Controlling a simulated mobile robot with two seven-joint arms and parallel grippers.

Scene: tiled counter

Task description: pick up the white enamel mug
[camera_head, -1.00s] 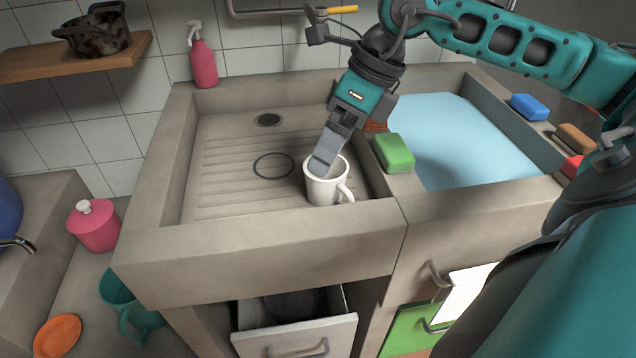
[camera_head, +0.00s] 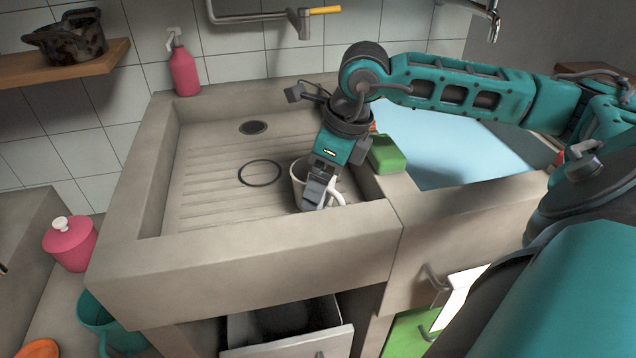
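The white enamel mug (camera_head: 299,174) stands upright in the ribbed drainboard basin, near its front right corner. Its handle points to the right and front. My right gripper (camera_head: 313,200) comes down from above at the mug's front right side, by the handle, and hides part of the mug. I cannot tell whether its fingers are inside the mug, on its rim or in front of it, nor whether they are closed. My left gripper is not in view.
A green sponge (camera_head: 386,154) lies on the divider right of the mug, beside the water-filled basin (camera_head: 440,140). The concrete front rim (camera_head: 250,255) is close to the mug. A pink soap bottle (camera_head: 184,70) stands at the back left.

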